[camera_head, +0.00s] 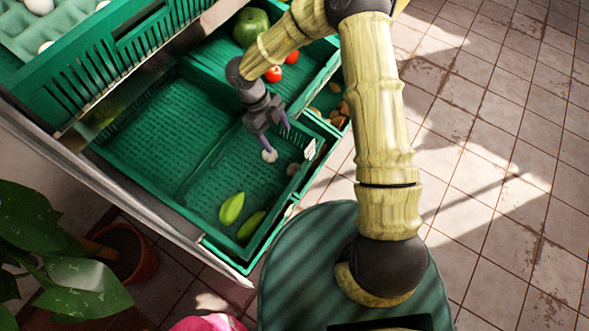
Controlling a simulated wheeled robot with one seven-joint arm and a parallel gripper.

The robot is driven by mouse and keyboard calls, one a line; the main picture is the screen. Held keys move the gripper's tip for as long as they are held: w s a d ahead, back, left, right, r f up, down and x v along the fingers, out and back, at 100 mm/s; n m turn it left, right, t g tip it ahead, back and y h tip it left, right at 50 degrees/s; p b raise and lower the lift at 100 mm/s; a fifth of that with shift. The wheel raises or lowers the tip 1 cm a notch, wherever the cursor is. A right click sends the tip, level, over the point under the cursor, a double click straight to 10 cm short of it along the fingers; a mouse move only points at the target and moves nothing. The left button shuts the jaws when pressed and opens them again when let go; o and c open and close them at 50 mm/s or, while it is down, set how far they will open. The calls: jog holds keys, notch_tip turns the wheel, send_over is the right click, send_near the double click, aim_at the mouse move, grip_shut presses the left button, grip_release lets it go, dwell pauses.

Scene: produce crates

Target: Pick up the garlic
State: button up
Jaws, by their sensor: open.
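A small whitish bulb that looks like the garlic (269,155) lies in the right part of the near green crate (190,205). My gripper (270,143) points down into this crate with its two purple-grey fingers apart. The fingertips are right above or beside the whitish bulb; I cannot tell whether they touch it.
Two green mango-like fruits (232,208) lie at the crate's near end. Behind are red tomatoes (273,74) and a large green fruit (251,27). Brown items (340,115) fill a crate at right. An upper green crate (100,70) overhangs at left. The crate's left part is bare.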

send_near(292, 166)
jog(key=x, duration=0.5)
jog(key=shift+s+d+f+p, duration=0.1)
jog(key=shift+d+f+p, duration=0.05)
jog(key=shift+d+p, duration=0.15)
jog(key=p+x, duration=0.1)
jog(key=x, duration=0.4)
jog(key=shift+s+a+f, duration=0.1)
jog(key=shift+a, duration=0.05)
jog(key=shift+c, duration=0.4)
jog(key=c, duration=1)
